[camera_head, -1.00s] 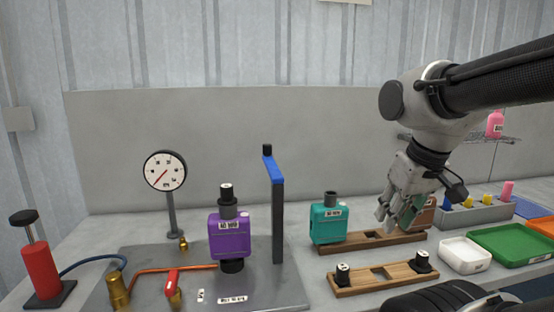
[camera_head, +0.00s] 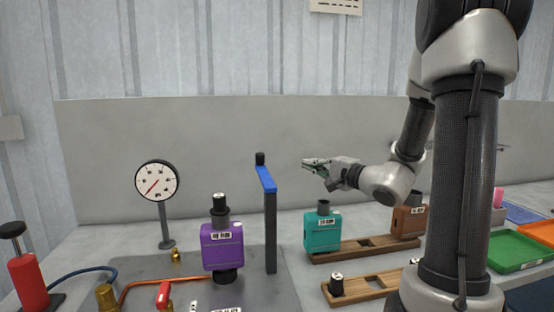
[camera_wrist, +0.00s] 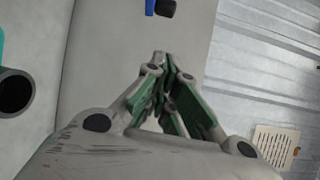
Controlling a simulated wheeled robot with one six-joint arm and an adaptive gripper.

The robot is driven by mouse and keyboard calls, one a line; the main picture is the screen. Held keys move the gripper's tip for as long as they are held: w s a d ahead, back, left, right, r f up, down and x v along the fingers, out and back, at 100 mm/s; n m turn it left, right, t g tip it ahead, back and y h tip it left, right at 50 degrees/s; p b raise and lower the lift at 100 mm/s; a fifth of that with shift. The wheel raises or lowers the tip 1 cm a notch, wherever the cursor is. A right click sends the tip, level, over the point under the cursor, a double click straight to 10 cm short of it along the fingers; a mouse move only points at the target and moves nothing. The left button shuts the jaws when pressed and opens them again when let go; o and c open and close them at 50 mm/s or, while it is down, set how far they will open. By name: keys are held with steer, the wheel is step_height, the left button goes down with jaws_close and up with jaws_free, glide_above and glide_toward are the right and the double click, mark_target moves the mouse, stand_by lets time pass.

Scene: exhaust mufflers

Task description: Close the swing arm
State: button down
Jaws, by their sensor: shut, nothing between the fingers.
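The swing arm (camera_head: 266,179) is a blue bar with a black knob (camera_head: 260,158) at its end, on top of a dark upright post (camera_head: 271,232). It points away toward the back wall, and its tip also shows at the top of the wrist view (camera_wrist: 152,8). The purple muffler (camera_head: 222,246) stands upright to the left of the post, with a black cap on top and nothing above it. My gripper (camera_head: 306,164) is shut and empty, in the air to the right of the blue bar and apart from it. Its closed fingers fill the middle of the wrist view (camera_wrist: 160,62).
A teal muffler (camera_head: 322,232) and a brown muffler (camera_head: 408,222) sit on a wooden rack (camera_head: 365,249) at the right. A gauge (camera_head: 157,181), a red pump (camera_head: 27,281) and a copper pipe (camera_head: 150,282) are at the left. Green and orange trays lie far right.

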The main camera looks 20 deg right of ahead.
mark_target(264, 170)
steer(key=s+a+x, duration=0.1)
steer(key=a+x, duration=0.2)
steer(key=x, duration=0.9)
steer(key=shift+w+n, duration=0.25)
steer(key=shift+n, duration=0.15)
steer(key=shift+a, duration=0.2)
